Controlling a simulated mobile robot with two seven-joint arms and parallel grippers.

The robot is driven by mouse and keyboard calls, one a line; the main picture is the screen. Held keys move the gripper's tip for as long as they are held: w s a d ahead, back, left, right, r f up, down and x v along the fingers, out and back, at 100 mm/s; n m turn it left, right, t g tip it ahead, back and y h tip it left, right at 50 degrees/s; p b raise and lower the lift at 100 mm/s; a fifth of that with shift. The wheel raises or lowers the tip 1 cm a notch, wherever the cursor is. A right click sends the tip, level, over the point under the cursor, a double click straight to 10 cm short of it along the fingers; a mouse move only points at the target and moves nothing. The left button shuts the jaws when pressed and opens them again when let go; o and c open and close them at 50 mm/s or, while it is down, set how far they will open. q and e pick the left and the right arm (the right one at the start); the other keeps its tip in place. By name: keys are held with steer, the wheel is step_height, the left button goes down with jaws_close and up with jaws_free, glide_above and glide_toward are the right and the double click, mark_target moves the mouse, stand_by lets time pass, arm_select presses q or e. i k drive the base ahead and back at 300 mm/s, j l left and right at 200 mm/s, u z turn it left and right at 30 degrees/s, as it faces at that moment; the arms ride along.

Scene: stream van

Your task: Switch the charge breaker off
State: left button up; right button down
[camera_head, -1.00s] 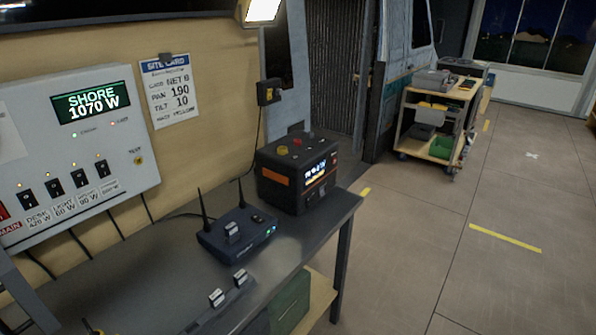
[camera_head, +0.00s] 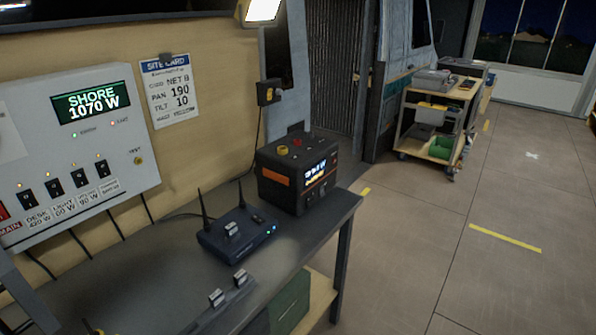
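The breaker panel (camera_head: 90,110) is a pale box on the wall at the left. Its display (camera_head: 91,101) reads SHORE 1070 W. A row of black breaker switches (camera_head: 54,187) runs along its lower part, each with a small light above. The labels below include DESK 420 W; the rightmost switch (camera_head: 102,168) has a label too small to read surely, perhaps the charge one. A red MAIN switch (camera_head: 3,211) is cut by the left edge.
A dark bench (camera_head: 150,270) stands below the panel. On it are a router with two antennas (camera_head: 236,234), a black power station with a lit screen (camera_head: 298,175) and small blocks on a strip (camera_head: 228,290). A cart (camera_head: 435,125) stands further back. The floor at right is clear.

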mark_target(103, 169)
steer(key=u, duration=1.35)
